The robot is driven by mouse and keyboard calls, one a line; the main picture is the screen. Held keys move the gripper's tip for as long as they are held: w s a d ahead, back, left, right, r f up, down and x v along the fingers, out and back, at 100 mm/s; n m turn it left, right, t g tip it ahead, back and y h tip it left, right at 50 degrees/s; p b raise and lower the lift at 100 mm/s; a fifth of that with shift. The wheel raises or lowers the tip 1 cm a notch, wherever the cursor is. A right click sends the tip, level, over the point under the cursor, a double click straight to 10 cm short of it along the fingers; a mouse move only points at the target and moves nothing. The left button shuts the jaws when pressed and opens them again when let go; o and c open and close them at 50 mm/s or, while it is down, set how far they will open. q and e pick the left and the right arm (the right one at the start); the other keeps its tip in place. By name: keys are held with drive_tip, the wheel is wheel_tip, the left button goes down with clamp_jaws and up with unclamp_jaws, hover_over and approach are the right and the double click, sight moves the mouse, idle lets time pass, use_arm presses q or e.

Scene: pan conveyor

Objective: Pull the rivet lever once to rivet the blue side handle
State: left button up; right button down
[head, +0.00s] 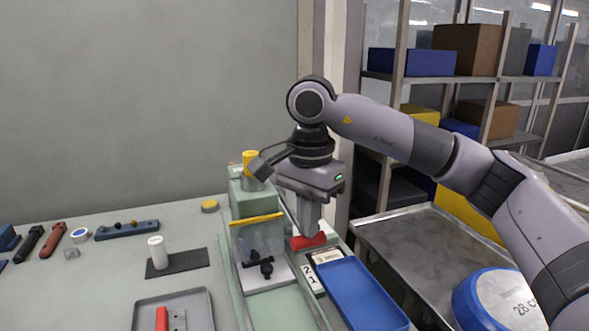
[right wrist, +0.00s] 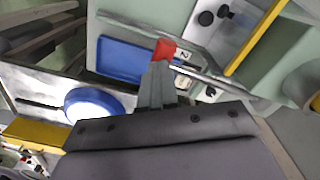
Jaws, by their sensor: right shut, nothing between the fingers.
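The rivet lever's red knob (head: 309,241) is low on the right side of the green rivet machine (head: 243,205). In the right wrist view the red knob (right wrist: 164,49) sits at the end of a metal rod (right wrist: 200,75). My right gripper (head: 310,228) points down with its fingers shut and empty. Its fingertips (right wrist: 161,66) are right at the knob; I cannot tell whether they touch it. A black part (head: 260,267) lies under the machine's yellow-edged guard (head: 257,220). I cannot make out a blue side handle. My left gripper is out of view.
A blue tray (head: 360,295) lies right of the machine, beside a label marked 2 and 1. A grey tray (head: 145,309) with a red part is at the front left. A blue round pan (head: 497,301) rests on the metal conveyor at right. Shelves with boxes stand behind.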

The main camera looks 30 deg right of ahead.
drive_tip(key=shift+r+p, duration=0.25)
drive_tip(key=shift+p, duration=0.05)
wheel_tip(320, 180, up, 5)
drive_tip(key=p, duration=0.4)
use_arm(q)
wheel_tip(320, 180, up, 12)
drive_tip(key=p, duration=0.7)
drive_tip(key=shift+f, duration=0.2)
use_arm(e)
wheel_tip(320, 180, up, 14)
drive_tip(key=s, duration=0.1)
drive_tip(key=shift+a+r, duration=0.15)
drive_tip(key=shift+r, duration=0.1)
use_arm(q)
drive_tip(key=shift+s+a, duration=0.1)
